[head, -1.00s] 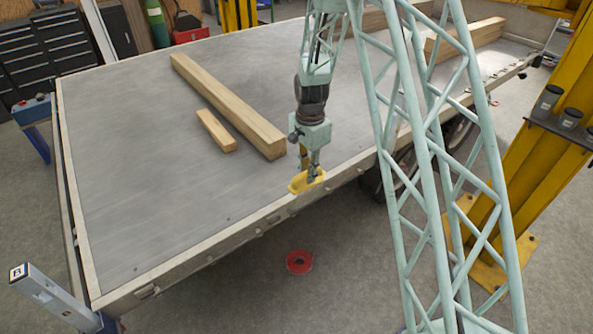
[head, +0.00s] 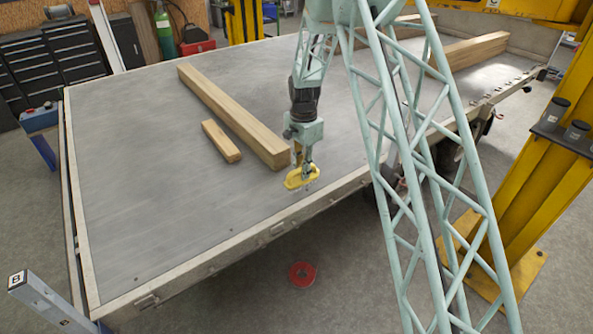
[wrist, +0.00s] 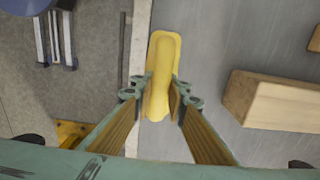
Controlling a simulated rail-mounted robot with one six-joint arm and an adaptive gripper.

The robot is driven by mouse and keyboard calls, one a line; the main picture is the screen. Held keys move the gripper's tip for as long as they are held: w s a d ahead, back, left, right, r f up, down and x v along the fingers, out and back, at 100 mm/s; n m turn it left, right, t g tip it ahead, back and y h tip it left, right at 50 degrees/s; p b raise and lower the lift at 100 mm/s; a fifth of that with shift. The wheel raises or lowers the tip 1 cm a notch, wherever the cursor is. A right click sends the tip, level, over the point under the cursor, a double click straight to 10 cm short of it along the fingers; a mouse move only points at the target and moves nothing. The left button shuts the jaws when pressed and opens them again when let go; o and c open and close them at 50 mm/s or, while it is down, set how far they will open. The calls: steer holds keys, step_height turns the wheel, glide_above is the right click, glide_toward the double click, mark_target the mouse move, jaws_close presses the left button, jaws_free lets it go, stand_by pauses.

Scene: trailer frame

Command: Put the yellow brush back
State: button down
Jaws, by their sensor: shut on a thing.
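The yellow brush (head: 299,178) is over the trailer bed (head: 150,190), just inside its near edge and close to the near end of the long beam. My gripper (head: 305,172) points down and is shut on the brush. In the wrist view the yellow brush (wrist: 161,60) lies lengthwise between the two fingers of my gripper (wrist: 161,88), which pinch its sides. I cannot tell whether the brush touches the bed or hangs slightly above it.
A long wooden beam (head: 230,112) and a short wooden block (head: 221,141) lie on the bed. More beams (head: 470,53) lie at the back right. A red disc (head: 302,274) is on the floor. A yellow lift post (head: 530,180) stands at right. The bed's left part is clear.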

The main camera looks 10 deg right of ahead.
steer(key=w, duration=0.6)
steer(key=shift+w+a+f+b, duration=0.25)
steer(key=shift+a+b, duration=0.15)
steer(key=shift+a, duration=0.05)
steer(key=shift+f+b, duration=0.5)
steer(key=shift+f, duration=1.25)
steer(key=shift+f, duration=0.2)
steer(key=c, duration=2.6)
jaws_free()
steer(key=shift+o, duration=0.2)
steer(key=shift+r, duration=0.2)
step_height(320, 180, up, 12)
steer(key=p, duration=0.2)
steer(key=shift+p, duration=0.3)
steer(key=shift+r, duration=0.1)
